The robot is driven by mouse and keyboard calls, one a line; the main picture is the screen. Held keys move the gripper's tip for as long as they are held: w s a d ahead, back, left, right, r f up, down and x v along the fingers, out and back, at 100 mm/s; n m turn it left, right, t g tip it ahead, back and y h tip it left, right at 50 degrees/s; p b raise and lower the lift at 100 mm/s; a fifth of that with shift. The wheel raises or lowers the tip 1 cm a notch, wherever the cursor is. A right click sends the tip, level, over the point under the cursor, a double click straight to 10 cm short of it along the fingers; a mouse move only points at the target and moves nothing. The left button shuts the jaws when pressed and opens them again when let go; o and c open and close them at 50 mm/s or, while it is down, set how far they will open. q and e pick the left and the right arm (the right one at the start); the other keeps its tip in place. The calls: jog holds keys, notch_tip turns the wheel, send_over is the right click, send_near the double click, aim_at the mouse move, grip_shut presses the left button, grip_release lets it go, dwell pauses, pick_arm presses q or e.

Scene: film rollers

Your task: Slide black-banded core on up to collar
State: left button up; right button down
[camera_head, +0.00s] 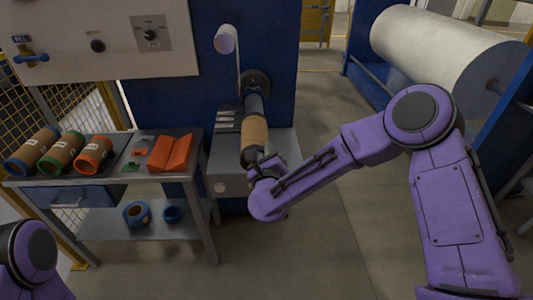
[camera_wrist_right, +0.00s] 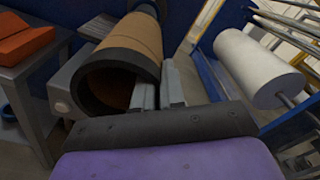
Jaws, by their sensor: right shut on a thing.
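The black-banded core (camera_head: 254,133) is a tan tube with black ends, in line with the dark shaft (camera_head: 254,104) that comes out of the blue machine. The round dark collar (camera_head: 256,82) is at the shaft's far end, apart from the tan part. In the right wrist view the core (camera_wrist_right: 133,38) shows its hollow near end; no shaft is visible inside there. My right gripper (camera_head: 262,168) is at this near end, its fingers (camera_wrist_right: 160,88) shut on the core's wall at the rim. How far the shaft reaches inside is hidden. My left gripper is out of view.
A steel table (camera_head: 122,178) at left holds several banded cores (camera_head: 62,152) and an orange folder (camera_head: 170,153). Blue rings (camera_head: 137,214) lie on its lower shelf. A white roller (camera_head: 226,40) sits above the shaft. A large white roll (camera_head: 445,45) stands at right. Floor between is clear.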

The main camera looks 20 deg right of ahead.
aim_at(265, 138)
jog(key=shift+b+x, duration=0.4)
jog(key=shift+x, duration=1)
jog(key=shift+b+x, duration=0.55)
jog(key=shift+x, duration=0.45)
jog(key=c, duration=1.1)
grip_release()
jog(key=shift+c, duration=0.2)
jog(key=shift+a, duration=0.1)
